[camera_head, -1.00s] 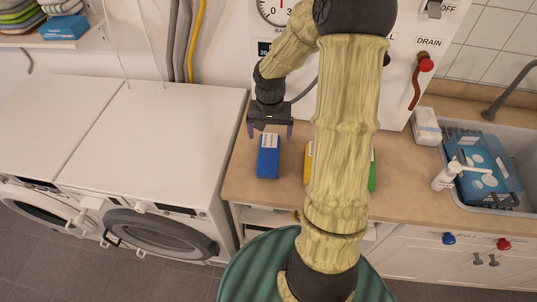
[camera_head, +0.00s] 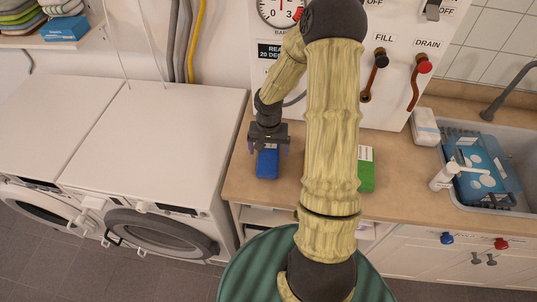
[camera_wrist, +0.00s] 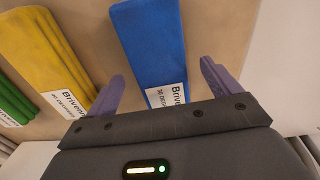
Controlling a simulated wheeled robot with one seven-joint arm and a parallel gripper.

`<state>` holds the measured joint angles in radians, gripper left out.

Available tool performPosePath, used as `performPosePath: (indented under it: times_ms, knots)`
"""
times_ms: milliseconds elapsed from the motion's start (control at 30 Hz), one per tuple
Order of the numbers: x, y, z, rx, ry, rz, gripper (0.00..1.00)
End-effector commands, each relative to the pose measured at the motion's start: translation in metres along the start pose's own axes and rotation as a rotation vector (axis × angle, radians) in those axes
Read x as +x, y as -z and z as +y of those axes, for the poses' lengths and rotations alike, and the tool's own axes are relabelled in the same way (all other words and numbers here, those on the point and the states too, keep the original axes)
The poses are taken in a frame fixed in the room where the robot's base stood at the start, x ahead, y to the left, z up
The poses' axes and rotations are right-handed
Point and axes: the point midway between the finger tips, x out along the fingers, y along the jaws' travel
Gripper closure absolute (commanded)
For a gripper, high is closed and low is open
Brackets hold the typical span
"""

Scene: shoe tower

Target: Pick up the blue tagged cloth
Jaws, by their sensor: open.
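The blue tagged cloth (camera_head: 267,166) lies folded on the beige counter, near its left end beside the washing machine. In the wrist view the blue cloth (camera_wrist: 150,45) shows with its white printed tag (camera_wrist: 166,97) at the near end. My gripper (camera_head: 269,150) is open and empty above the tagged end. In the wrist view its two purple fingers (camera_wrist: 162,88) stand on either side of the tag, with gaps between. I cannot tell the exact height of the fingertips over the cloth. In the head view my gripper hides the tag.
A yellow tagged cloth (camera_wrist: 58,55) and a green tagged cloth (camera_head: 366,172) lie to the right on the counter (camera_head: 235,185). My arm hides most of the yellow one in the head view. A white washing machine (camera_head: 165,140) adjoins the left; a sink (camera_head: 510,150) is at the right.

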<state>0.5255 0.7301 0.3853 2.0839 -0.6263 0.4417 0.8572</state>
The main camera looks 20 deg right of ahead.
Motion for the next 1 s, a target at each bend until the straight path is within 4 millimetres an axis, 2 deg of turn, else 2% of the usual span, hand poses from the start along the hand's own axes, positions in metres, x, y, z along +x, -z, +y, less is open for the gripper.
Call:
performPosePath:
  times_ms: [100,200,700,767,967,1000]
  knots:
    - [0.016,-0.001,0.000,-0.002,0.000,-0.002,0.11]
    - [0.021,0.000,0.000,-0.001,0.000,-0.001,0.11]
    - [0.021,0.000,0.000,-0.001,0.000,0.000,0.11]
    - [0.021,0.000,0.000,-0.001,0.000,0.000,0.21]
    - [0.021,0.000,0.000,-0.001,0.000,0.000,0.60]
    - [0.021,0.000,0.000,-0.001,0.000,0.000,0.60]
